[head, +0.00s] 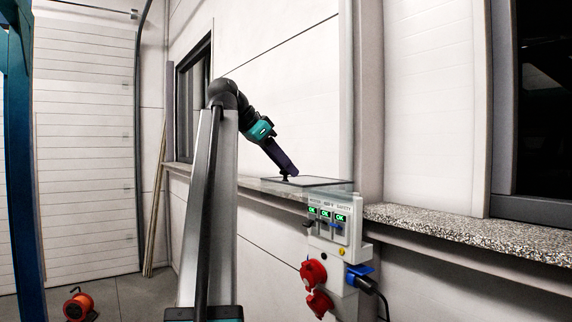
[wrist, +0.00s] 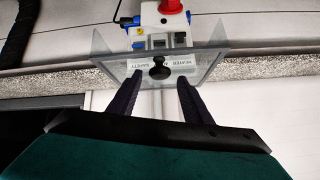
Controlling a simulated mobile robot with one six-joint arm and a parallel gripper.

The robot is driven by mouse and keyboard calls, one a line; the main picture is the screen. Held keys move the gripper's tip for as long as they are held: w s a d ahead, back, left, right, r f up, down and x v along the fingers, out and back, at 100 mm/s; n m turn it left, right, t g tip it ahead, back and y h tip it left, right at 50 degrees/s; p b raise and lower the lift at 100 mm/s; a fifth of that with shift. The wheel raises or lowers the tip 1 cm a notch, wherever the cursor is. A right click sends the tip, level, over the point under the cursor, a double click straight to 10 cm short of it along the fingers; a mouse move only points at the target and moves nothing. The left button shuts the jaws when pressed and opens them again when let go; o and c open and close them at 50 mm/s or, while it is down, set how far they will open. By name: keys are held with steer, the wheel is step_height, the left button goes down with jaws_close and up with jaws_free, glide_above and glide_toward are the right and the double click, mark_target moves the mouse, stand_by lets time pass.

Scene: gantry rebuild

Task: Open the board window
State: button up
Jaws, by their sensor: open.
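The board window is a clear pane with a dark edge (head: 325,181), standing out roughly level from the top of the white board (head: 345,255). Its black knob (wrist: 159,68) shows near the pane's edge in the wrist view, with the clear pane (wrist: 207,62) around it. My gripper (head: 287,174) points down at the knob in the head view. In the wrist view my gripper (wrist: 160,77) is open, one dark finger on each side of the knob, with a gap visible on both sides. Whether the fingertips touch the pane cannot be told.
The board carries several small green displays (head: 326,213), red sockets (head: 313,272) and a blue plug (head: 360,273) with a black cable. A speckled stone ledge (head: 470,235) runs along the wall.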

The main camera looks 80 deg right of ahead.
steer(key=shift+p+v, duration=1.1)
steer(key=shift+p, duration=0.05)
steer(key=w+a+p, duration=0.3)
steer(key=w+a, duration=0.5)
steer(key=shift+w+p, duration=0.3)
steer(key=shift+p, duration=0.05)
steer(key=shift+f, duration=0.1)
